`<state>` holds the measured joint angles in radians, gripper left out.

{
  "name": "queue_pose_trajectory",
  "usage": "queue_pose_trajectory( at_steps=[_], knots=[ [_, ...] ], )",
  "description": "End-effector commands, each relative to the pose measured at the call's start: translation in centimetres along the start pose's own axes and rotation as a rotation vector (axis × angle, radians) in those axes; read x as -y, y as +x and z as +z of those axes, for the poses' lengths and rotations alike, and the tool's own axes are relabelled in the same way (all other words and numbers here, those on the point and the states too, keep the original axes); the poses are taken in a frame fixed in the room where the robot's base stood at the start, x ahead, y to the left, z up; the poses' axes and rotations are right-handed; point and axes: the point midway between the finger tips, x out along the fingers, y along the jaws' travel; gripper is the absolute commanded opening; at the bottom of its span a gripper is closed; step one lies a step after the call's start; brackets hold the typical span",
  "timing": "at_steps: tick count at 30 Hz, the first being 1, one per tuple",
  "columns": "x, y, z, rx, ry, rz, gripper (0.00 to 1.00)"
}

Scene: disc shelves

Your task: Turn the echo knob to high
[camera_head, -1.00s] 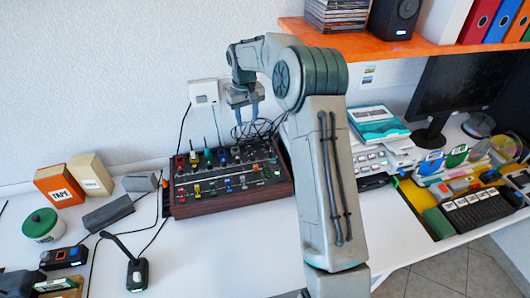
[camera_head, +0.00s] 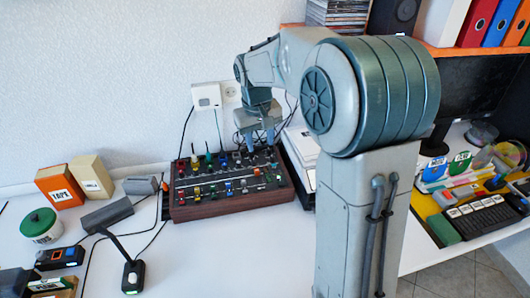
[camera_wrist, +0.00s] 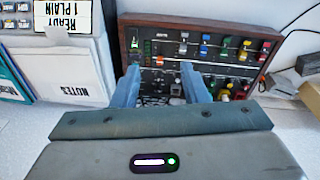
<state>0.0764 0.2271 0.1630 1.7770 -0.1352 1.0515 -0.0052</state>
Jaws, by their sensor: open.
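A dark mixer panel (camera_head: 228,200) with a wooden case lies on the white desk and carries several coloured knobs and sliders. It also shows in the wrist view (camera_wrist: 220,57), upside down. I cannot read the labels, so I cannot tell which knob is the echo knob. My gripper (camera_head: 260,147) points down over the panel's back right part. In the wrist view my gripper (camera_wrist: 162,80) is open, with its two blue-grey fingers apart and nothing held. Knobs and dark panel show between and beyond the fingers. I cannot tell whether a fingertip touches the panel.
A white folder marked NOTES (camera_wrist: 72,68) stands close beside the panel. A white wall box (camera_head: 207,95) and a socket are behind it. An orange box (camera_head: 60,186), a green-lidded jar (camera_head: 41,224) and a microphone (camera_head: 134,275) stand left.

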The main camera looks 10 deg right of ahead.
Motion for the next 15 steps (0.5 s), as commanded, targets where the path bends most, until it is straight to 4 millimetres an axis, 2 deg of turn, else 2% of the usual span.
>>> queue_pose_trajectory(
  at_steps=[6, 15],
  knots=[
    [0.1, -0.2, 2.3, -0.011, 0.014, 0.003, 0.40],
    [0.0, -0.4, 3.0, -0.014, 0.022, 0.003, 0.40]
  ],
)
